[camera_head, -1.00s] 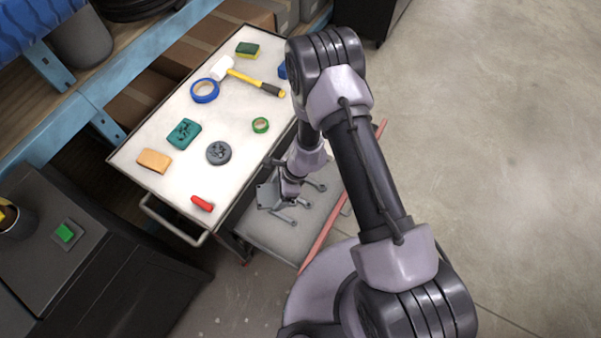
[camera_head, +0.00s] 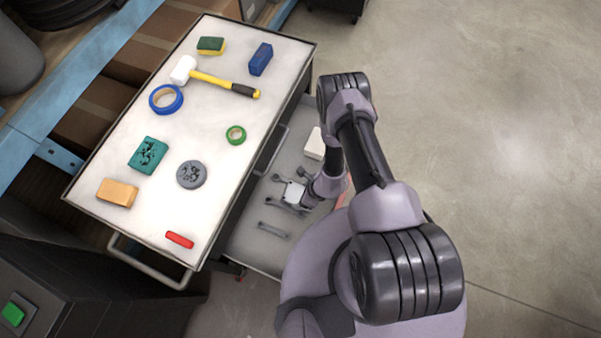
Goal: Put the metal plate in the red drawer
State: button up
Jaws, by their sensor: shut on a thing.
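The red drawer (camera_head: 258,248) is pulled out from the side of the cart, with its grey floor showing. Only a little of its red front shows at the right, behind my arm. My gripper (camera_head: 302,195) is over the drawer's inside, pointing down and left. It is shut on the metal plate (camera_head: 292,191), a small light grey squarish piece at its tip. The fingers are too small to make out clearly. I cannot tell whether the plate touches the drawer floor.
A white block (camera_head: 315,143) and a grey bar (camera_head: 273,231) lie in the drawer. The white cart top (camera_head: 215,130) holds a mallet (camera_head: 222,84), tape rolls, sponges and other small things. A dark cabinet stands at the lower left. The floor at the right is clear.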

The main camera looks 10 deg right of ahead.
jog(key=w+d+b, duration=0.1)
jog(key=w+d, duration=0.1)
jog(key=w, duration=0.1)
jog(key=w+d+b, duration=0.2)
jog(key=w+d, duration=0.1)
jog(key=w+d+f+b, duration=0.1)
jog(key=w+d, duration=0.1)
jog(key=w, duration=0.1)
jog(key=shift+w+d+f+b, duration=0.1)
jog(key=shift+w+d+b, duration=0.2)
jog(key=shift+w+b, duration=0.1)
notch_tip(320, 180, down, 4)
jog(key=shift+r+b, duration=0.25)
jog(key=shift+b, duration=0.85)
jog(key=shift+r, duration=0.15)
jog(key=shift+f, duration=0.2)
jog(key=o, duration=1.6)
jog(key=shift+c, duration=0.2)
jog(key=shift+o, duration=0.2)
